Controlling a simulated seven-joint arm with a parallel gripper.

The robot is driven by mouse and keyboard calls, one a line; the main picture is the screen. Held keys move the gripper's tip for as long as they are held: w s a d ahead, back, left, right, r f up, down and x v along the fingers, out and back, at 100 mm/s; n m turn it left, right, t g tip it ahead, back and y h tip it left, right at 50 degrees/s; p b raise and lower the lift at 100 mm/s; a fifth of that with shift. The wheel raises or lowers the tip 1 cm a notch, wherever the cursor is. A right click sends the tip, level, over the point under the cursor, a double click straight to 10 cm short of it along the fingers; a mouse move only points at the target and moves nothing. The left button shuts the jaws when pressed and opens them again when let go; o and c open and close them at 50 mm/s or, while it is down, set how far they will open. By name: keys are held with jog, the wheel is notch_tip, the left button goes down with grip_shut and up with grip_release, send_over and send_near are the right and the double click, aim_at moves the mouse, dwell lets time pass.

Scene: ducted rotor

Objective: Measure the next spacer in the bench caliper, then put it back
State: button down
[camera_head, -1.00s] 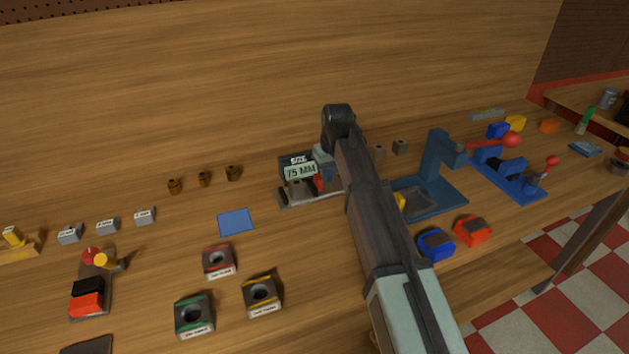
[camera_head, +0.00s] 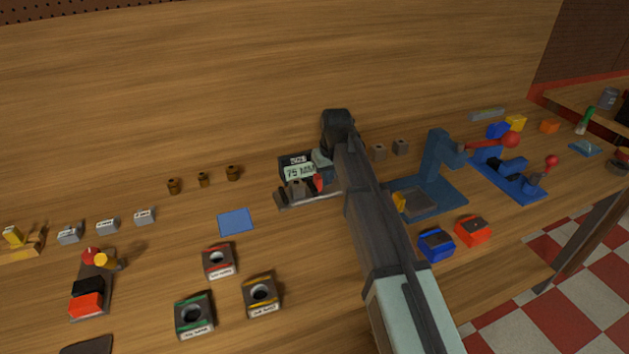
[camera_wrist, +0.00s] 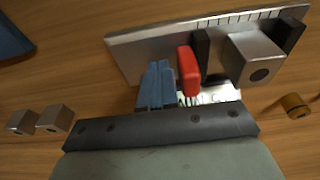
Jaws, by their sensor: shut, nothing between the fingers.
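The bench caliper (camera_head: 322,196) stands at mid-bench, and its display (camera_head: 299,172) appears to read 75 MM. In the wrist view I see its scaled bar (camera_wrist: 150,47), a dark sliding jaw (camera_wrist: 201,52) and a red tab (camera_wrist: 188,70). A grey spacer with a hole (camera_wrist: 252,58) sits between the jaws; it also shows in the head view (camera_head: 297,188). A narrow gap seems to separate it from the sliding jaw. My gripper (camera_wrist: 157,85) is shut and empty beside the red tab; contact is unclear.
A blue mat (camera_head: 235,221) lies left of the caliper. Bronze bushings (camera_head: 203,179) stand behind it. Labelled square blocks with holes (camera_head: 261,296) are in front. A blue press (camera_head: 440,175) and a blue clamp fixture (camera_head: 510,175) stand to the right.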

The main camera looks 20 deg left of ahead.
aim_at(317, 177)
jog(key=shift+s+a, duration=1.45)
dwell(0.5)
jog(key=shift+s+a, duration=0.2)
dwell(0.4)
jog(key=shift+w+d, duration=0.4)
dwell(0.4)
